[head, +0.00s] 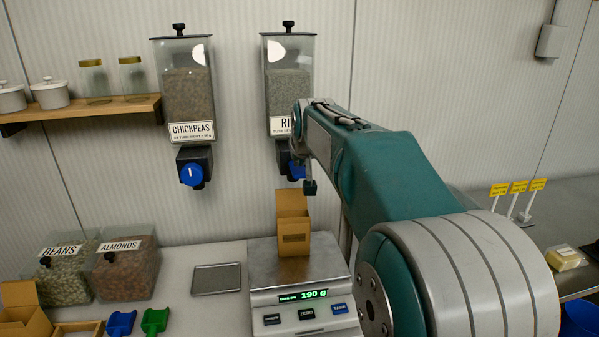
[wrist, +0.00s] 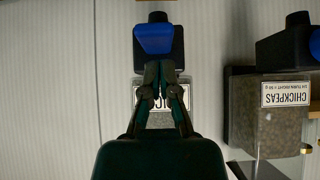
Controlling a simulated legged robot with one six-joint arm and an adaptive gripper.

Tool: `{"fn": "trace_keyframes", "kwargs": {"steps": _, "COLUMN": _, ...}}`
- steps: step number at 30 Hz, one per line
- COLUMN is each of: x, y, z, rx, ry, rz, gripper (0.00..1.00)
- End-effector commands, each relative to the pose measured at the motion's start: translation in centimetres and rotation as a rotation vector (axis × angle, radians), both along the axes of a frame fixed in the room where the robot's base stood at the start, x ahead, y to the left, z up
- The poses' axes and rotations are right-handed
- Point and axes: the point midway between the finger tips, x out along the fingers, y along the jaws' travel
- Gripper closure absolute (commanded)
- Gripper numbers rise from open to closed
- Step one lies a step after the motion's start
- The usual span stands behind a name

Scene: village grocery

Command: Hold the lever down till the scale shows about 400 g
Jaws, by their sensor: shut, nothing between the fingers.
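The rice dispenser (head: 290,85) hangs on the wall, its label partly covered by my arm in the head view. Its blue lever (wrist: 153,38) shows in the wrist view, which is upside down, and only a sliver shows in the head view (head: 297,171). My gripper (wrist: 158,68) is shut and empty, its fingertips at the lever's edge; I cannot tell whether they touch. A brown open box (head: 293,232) stands on the scale (head: 267,262) below the dispenser. The green display (head: 303,295) reads 190 g.
The chickpeas dispenser (head: 188,90) with its blue knob (head: 191,174) hangs to the left. Bean (head: 68,277) and almond (head: 125,272) bins, a grey tray (head: 216,279) and blue and green scoops stand on the counter. A wooden shelf (head: 95,109) holds jars.

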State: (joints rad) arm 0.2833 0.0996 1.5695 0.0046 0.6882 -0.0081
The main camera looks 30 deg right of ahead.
Motion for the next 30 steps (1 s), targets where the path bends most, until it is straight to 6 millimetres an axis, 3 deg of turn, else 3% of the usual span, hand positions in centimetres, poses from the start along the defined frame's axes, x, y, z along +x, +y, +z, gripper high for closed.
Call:
{"fn": "trace_keyframes", "kwargs": {"steps": 6, "x": -3.9, "y": 1.1, "z": 2.7, "rx": -0.001, "ry": -0.003, "rz": 0.0, "gripper": 1.0}}
{"fn": "trace_keyframes", "kwargs": {"steps": 13, "x": -7.0, "y": 2.0, "z": 4.8, "rx": 0.0, "ry": -0.001, "rz": 0.0, "gripper": 1.0}}
{"fn": "trace_keyframes", "kwargs": {"steps": 18, "x": -8.0, "y": 2.3, "z": 5.4, "rx": 0.001, "ry": 0.0, "rz": -0.001, "gripper": 1.0}}
{"fn": "trace_keyframes", "kwargs": {"steps": 30, "x": -8.0, "y": 2.3, "z": 5.4, "rx": 0.001, "ry": 0.0, "rz": -0.001, "gripper": 1.0}}
